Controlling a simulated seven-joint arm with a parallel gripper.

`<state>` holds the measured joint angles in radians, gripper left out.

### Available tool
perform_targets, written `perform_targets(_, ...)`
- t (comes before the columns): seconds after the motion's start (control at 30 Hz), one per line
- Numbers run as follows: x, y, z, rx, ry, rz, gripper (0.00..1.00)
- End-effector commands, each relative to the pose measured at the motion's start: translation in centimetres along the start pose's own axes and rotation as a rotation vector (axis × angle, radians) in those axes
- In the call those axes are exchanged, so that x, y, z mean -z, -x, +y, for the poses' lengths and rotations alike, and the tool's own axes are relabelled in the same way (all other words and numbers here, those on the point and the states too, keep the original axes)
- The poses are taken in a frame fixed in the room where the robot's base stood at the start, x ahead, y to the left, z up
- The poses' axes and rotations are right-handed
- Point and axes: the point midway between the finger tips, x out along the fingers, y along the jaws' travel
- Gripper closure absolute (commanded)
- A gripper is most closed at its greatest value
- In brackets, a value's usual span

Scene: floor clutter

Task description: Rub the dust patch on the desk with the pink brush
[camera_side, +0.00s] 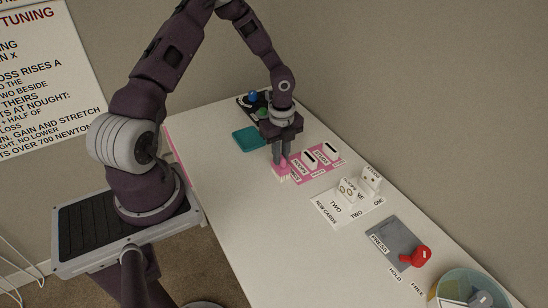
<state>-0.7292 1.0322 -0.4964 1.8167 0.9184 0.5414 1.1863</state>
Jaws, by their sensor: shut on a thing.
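My gripper (281,158) points down over the far half of the white desk (225,185). It is shut on the pink brush (280,170), whose pink body and pale bristles show just below the fingers. The brush is at or very near the desk surface, at the left end of a pink mat (326,171); I cannot tell whether the bristles touch. I cannot make out a dust patch; it may be too faint or hidden by the gripper and brush.
A teal square (248,139) lies left of my gripper. A dark tray with blue and green knobs (253,97) stands behind. White blocks (350,192) stand on a labelled sheet. A grey plate (397,243), red object (420,256) and clear bin (468,290) are nearer. The desk's left front is clear.

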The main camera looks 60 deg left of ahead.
Motion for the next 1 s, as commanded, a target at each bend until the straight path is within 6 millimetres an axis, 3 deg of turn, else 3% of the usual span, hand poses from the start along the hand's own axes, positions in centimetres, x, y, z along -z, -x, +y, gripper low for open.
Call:
perform_targets(0.4, 0.1, 0.8, -3.6, 0.007, -0.002, 0.000, 1.00)
perform_targets(1.0, 0.0, 0.8, 2.3, -0.001, -0.003, 0.000, 1.00)
